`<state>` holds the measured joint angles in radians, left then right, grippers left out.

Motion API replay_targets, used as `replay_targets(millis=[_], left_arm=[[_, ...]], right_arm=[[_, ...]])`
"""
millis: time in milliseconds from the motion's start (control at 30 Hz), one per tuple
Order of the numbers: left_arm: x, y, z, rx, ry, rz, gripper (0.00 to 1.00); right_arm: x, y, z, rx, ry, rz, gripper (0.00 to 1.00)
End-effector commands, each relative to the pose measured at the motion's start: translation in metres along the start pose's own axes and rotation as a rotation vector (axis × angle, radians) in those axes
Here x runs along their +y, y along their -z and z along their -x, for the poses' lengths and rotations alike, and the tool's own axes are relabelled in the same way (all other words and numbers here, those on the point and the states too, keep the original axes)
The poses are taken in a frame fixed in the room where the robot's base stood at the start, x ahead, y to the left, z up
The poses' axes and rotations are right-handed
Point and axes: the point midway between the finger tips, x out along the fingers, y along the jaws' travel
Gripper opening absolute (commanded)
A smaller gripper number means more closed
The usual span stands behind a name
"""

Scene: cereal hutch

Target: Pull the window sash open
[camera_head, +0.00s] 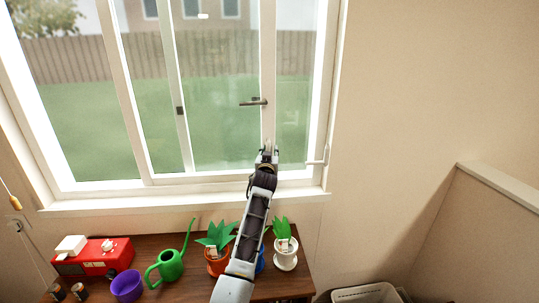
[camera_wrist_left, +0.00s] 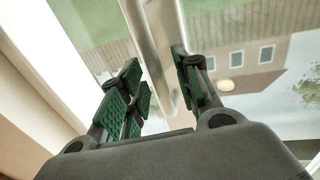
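The window sash (camera_head: 267,60) is a white-framed pane on the right part of the window, with a grey lever handle (camera_head: 254,102) on its stile. My left gripper (camera_head: 267,148) is in front of the lower stile, below the lever handle in the head view. In the left wrist view, its green-padded fingers (camera_wrist_left: 160,90) are apart. A pale grey bar (camera_wrist_left: 163,45) shows in the gap between them, beyond the fingertips or between them; I cannot tell whether they touch it. My right gripper is not in view.
A wooden table (camera_head: 205,290) below the window holds a red toaster-like box (camera_head: 95,258), a purple pot (camera_head: 127,286), a green watering can (camera_head: 170,265) and potted plants (camera_head: 285,252). A white basket (camera_head: 365,293) stands at the lower right. The wall right of the window is bare.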

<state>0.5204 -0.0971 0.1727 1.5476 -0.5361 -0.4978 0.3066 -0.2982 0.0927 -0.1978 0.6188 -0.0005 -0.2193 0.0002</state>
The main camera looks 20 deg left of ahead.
Motion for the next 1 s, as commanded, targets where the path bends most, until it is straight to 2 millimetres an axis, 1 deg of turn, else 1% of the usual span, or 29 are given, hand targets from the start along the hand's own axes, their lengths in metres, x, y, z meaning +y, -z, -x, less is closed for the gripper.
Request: replay_targets(millis=[33, 67, 233, 367, 1000], left_arm=[[0.0, 0.0, 0.0, 0.0, 0.0, 0.0, 0.33], [0.0, 0.0, 0.0, 0.0, 0.0, 0.0, 0.33], [0.0, 0.0, 0.004, 0.0, 0.0, 0.0, 0.33], [0.0, -0.001, 0.01, -0.001, 0.0, 0.001, 0.33], [0.001, -0.001, 0.066, -0.001, -0.001, 0.0, 0.33]], right_arm=[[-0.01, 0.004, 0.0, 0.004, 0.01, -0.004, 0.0], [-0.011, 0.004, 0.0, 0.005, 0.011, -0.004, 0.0], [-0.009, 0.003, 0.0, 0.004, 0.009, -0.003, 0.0], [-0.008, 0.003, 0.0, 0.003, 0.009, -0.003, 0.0], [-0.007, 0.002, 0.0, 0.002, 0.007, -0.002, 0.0]])
